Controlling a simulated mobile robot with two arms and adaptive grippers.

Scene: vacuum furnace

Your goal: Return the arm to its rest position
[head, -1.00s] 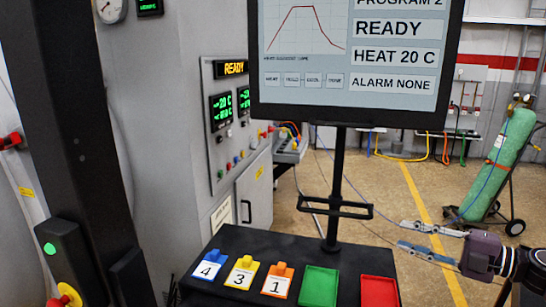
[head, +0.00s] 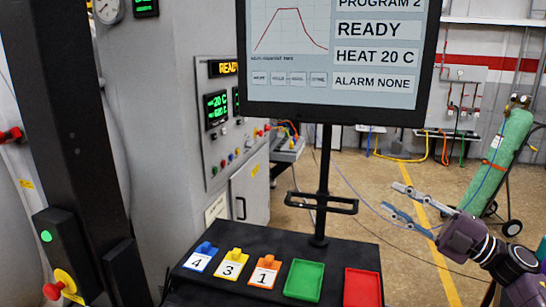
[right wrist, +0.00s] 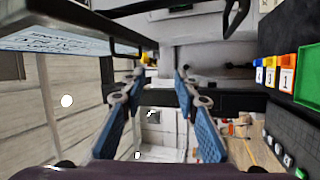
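My right gripper (head: 391,196) is at the right of the head view, to the right of the monitor's pole and above the floor. Its two fingers are spread and point up and left, with nothing between them. In the right wrist view the fingers of the right gripper (right wrist: 161,75) also stand apart and empty. Nothing in the head view touches the gripper. My left gripper and left arm are not in view.
A monitor (head: 335,60) reads READY on a pole above a black console (head: 250,298). The console carries numbered tags, a green tray (head: 304,281) and a red tray (head: 362,288). A green gas cylinder (head: 497,160) stands behind my right arm. Open floor lies between.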

